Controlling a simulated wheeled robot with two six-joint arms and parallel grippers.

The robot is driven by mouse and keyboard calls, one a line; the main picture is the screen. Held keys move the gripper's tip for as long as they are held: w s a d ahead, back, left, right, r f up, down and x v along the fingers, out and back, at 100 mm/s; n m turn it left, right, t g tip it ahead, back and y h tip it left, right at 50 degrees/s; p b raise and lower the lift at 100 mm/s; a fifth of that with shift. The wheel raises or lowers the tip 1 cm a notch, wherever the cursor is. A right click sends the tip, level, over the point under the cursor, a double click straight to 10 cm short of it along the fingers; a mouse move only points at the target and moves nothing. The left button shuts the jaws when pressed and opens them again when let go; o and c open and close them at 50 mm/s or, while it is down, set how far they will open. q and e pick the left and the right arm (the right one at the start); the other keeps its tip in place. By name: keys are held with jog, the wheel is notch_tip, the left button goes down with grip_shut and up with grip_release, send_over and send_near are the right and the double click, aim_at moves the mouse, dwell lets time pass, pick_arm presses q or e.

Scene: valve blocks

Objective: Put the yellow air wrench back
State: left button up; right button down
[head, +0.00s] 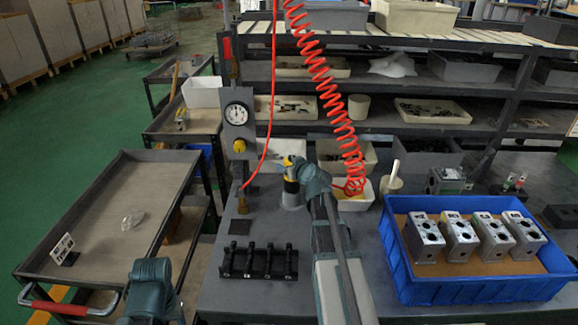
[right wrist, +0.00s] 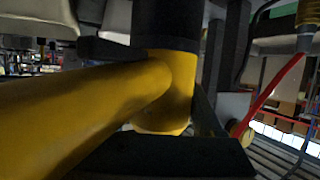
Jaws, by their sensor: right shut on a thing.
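The yellow air wrench (head: 291,186) is in my right gripper (head: 294,172), near the middle of the head view. In the right wrist view the wrench (right wrist: 110,105) is large: a yellow body with a black collar (right wrist: 167,25), between the dark fingers. In the head view a grey round piece (head: 290,201) shows directly below the wrench, above the bench. I cannot tell whether the wrench sits in it or is apart from it. My left arm shows at the bottom left, but its fingers are not seen.
A red coiled hose (head: 324,85) hangs down to the right of the wrench. A gauge post (head: 237,130) stands to the left. A black rack (head: 258,264) is on the bench in front. A blue crate (head: 470,291) with several valve blocks is at the right.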

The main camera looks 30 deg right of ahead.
jog(key=shift+f+b, duration=0.3)
grip_release()
dwell(0.3)
jog(key=p+v, duration=0.5)
jog(key=v, duration=0.9)
jog(key=shift+f, duration=0.1)
